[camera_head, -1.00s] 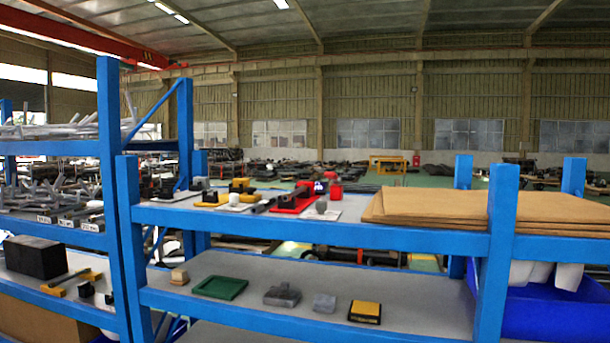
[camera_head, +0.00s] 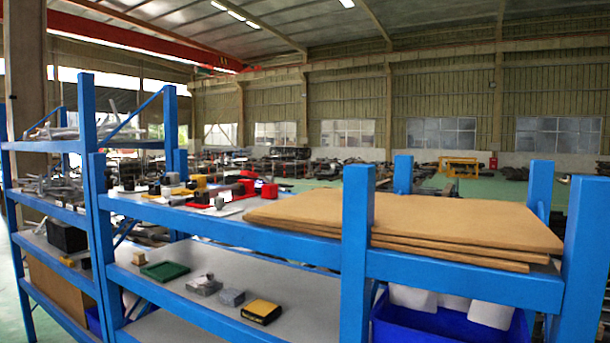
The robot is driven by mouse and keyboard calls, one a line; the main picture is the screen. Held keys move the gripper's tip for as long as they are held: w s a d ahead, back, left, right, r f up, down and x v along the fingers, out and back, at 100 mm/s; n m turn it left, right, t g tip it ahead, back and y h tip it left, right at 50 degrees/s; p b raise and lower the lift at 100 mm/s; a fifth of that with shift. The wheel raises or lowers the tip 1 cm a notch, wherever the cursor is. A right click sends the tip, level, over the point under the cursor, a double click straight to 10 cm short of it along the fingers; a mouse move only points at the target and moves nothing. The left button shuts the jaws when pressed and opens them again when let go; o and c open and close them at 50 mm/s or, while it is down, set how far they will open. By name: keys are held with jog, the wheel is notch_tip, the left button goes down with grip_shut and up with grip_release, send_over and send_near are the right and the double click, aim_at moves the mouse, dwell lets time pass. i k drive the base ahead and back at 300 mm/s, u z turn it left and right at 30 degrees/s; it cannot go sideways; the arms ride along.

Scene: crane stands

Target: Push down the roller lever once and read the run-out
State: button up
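No roller lever or run-out reading can be made out for certain. Small devices stand in a row on the upper shelf of the blue rack, too small to tell apart. Among them are a yellow and black device (camera_head: 198,184), a red device (camera_head: 268,191) at the right end of the row, and dark blocks on light plates. My gripper is not in view.
Stacked brown cardboard sheets (camera_head: 440,222) cover the right of the upper shelf (camera_head: 215,222). The lower shelf holds a green tray (camera_head: 165,271), grey blocks (camera_head: 204,285) and a yellow-topped block (camera_head: 261,311). Blue posts (camera_head: 357,255) stand in front. A blue bin (camera_head: 420,325) sits lower right.

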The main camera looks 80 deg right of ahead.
aim_at(268, 179)
jog(key=k, duration=0.4)
jog(key=z, duration=2.2)
jog(key=i, duration=0.5)
jog(key=z, duration=0.05)
